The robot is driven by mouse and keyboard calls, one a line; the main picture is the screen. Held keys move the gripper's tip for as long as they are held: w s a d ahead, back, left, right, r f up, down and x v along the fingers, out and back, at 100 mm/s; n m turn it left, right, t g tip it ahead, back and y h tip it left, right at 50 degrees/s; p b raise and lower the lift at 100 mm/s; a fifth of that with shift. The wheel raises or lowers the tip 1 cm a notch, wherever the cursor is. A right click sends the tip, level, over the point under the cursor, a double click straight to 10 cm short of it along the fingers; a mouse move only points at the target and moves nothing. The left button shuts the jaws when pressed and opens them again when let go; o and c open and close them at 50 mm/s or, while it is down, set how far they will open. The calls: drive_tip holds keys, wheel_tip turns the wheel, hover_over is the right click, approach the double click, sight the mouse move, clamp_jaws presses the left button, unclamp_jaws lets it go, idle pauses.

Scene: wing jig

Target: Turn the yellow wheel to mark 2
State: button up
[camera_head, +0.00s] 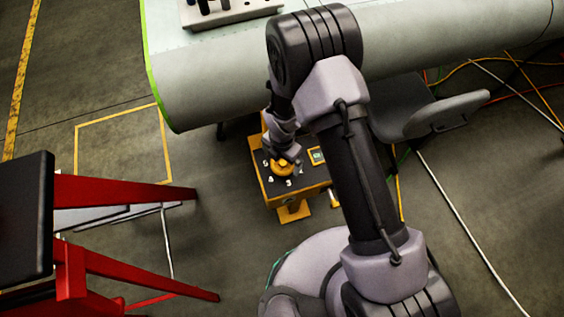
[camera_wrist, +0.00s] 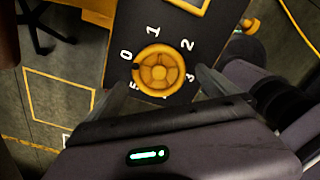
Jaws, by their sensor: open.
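The yellow wheel (camera_head: 281,168) sits on the dark top face of a yellow-edged box (camera_head: 308,187). In the wrist view, the wheel (camera_wrist: 159,70) is ringed by white digits. The 0, 1, 2, 3 and 5 are readable; the one at the wheel's lower edge is mostly covered. A small dark notch on the wheel's left rim lies nearest the 0. The mark 2 (camera_wrist: 187,45) is at the wheel's upper right. My gripper (camera_wrist: 166,82) is open, its fingers at the lower left and right of the wheel. I cannot tell whether they touch it.
A yellow-framed panel (camera_head: 317,156) is on the box beside the wheel. A large pale wing (camera_head: 215,70) lies behind the box, and a grey chair (camera_head: 420,108) stands to the right. Red stands (camera_head: 125,192) are at left. Cables cross the floor at right.

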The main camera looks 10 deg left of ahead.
drive_tip(key=shift+f, duration=0.8)
drive_tip(key=c, duration=1.4)
